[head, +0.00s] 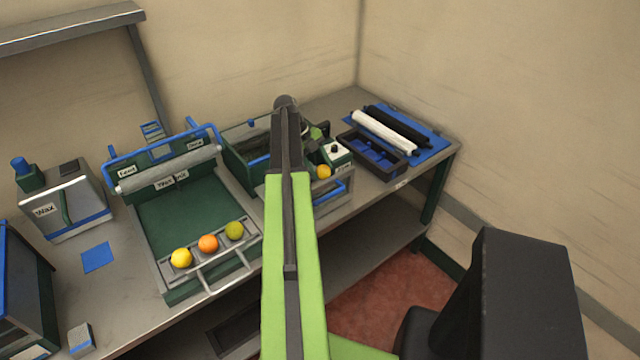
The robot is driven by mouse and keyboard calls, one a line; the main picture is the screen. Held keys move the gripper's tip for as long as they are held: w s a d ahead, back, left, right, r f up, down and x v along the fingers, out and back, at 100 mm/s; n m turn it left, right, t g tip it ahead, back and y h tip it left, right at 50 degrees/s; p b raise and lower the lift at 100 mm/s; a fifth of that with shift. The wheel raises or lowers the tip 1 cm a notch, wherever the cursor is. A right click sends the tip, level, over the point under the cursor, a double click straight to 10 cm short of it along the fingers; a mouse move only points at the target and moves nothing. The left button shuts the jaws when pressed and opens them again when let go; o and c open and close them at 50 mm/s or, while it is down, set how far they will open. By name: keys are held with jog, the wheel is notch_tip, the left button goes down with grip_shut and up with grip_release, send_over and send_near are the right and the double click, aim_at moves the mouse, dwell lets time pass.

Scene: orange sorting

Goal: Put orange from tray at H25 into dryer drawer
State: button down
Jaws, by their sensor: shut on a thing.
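My gripper (322,157) shows small and partly hidden beyond my arm, over the front of the dryer (270,183). It appears shut on a yellow-orange orange (324,171), which shows just under it. The dryer drawer (334,199) has a blue handle and lies below and around that orange. My arm covers the left part of the drawer, and I cannot tell whether the orange touches it.
A roller machine (185,203) stands left of the dryer, with yellow, orange and olive-green fruits in its front rack. A dark crate (375,160) and rolls on a blue mat (432,150) lie right. A wax box (65,208) stands far left.

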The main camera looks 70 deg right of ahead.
aim_at(320, 175)
notch_tip(320, 175, down, 4)
jog(key=b, duration=0.4)
jog(key=shift+r, duration=0.3)
jog(key=shift+f, duration=0.15)
jog(key=c, duration=0.9)
grip_release()
jog(key=shift+c, duration=0.2)
jog(key=p+v, duration=1.1)
jog(key=v, duration=0.1)
